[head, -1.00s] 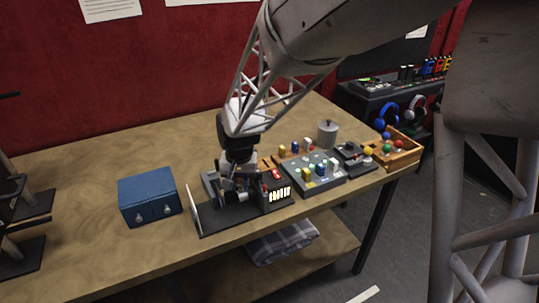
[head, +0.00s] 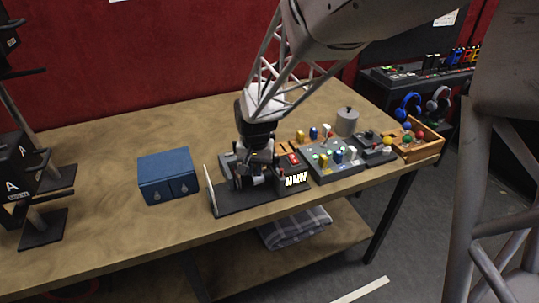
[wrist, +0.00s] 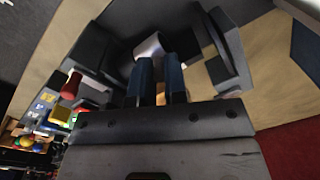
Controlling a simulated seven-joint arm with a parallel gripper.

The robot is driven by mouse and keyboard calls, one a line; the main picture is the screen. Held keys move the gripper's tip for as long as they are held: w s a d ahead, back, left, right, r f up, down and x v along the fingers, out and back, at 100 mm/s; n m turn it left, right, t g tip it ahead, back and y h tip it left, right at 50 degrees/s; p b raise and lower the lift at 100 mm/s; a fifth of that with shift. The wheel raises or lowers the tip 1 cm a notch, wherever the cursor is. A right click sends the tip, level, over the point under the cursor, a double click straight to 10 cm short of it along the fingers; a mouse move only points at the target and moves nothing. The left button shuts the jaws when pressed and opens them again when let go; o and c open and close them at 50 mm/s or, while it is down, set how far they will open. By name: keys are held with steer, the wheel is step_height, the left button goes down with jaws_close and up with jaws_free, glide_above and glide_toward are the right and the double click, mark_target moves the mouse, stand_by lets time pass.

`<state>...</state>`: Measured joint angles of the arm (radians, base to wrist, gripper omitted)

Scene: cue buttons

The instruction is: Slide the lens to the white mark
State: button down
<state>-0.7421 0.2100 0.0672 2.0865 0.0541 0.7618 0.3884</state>
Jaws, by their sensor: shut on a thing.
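The optical device is a dark bench (head: 236,207) on the table, with a pale upright panel (head: 210,190) at its left end and a dark box with a bright striped front (head: 296,179) at its right end. My gripper (head: 252,182) is low over the bench, between panel and box. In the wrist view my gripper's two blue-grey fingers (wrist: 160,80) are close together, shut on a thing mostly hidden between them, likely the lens. A pale grey piece (wrist: 150,48) shows just beyond the fingertips. I cannot make out the white mark in either view.
A blue two-door box (head: 168,176) stands left of the bench. A grey button panel (head: 334,161), a joystick box (head: 374,148) and a wooden tray of coloured balls (head: 418,145) stand to the right. A grey lidded pot (head: 347,121) is behind. Bare table lies at the back left.

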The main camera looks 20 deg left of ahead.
steer(key=shift+s+a, duration=0.45)
steer(key=shift+a, duration=0.05)
steer(key=c, duration=1.4)
jaws_free()
steer(key=shift+r, duration=0.15)
steer(key=r, duration=0.7)
steer(key=shift+d+r, duration=0.2)
steer(key=shift+r, duration=0.1)
steer(key=shift+d, duration=0.1)
